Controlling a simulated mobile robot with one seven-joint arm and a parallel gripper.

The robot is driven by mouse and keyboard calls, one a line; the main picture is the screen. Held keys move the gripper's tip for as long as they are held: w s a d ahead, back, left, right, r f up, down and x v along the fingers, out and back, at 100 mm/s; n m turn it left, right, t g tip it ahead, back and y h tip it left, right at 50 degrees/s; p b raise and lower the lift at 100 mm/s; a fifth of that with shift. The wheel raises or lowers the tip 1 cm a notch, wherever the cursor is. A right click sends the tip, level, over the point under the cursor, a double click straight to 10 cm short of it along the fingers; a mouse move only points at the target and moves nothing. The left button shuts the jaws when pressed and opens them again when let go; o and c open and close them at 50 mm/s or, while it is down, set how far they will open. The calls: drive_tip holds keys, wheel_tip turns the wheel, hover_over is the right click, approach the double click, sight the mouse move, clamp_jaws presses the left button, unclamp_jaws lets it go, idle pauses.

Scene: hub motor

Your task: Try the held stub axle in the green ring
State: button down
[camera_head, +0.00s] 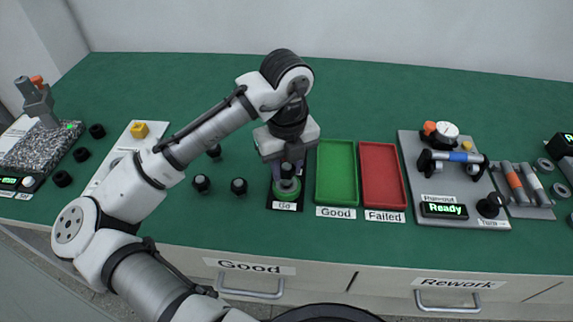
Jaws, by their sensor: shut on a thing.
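My gripper (286,166) is over the black base plate with the green ring (286,190), labelled "Go". It is shut on the dark stub axle (288,170), of which only a small part shows between the fingers. The axle is upright and right at the ring. I cannot tell whether its lower end is inside the ring or just above it.
A green tray (337,198) labelled "Good" and a red tray (383,205) labelled "Failed" stand close to the right. Loose dark stub axles (239,187) stand to the left. A run-out fixture (443,210) reading "Ready" is farther right. The back of the green table is clear.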

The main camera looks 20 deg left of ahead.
drive_tip(key=shift+r, duration=0.1)
wheel_tip(320, 180, up, 4)
drive_tip(key=p, duration=0.3)
idle(0.4)
drive_tip(key=shift+w, duration=0.1)
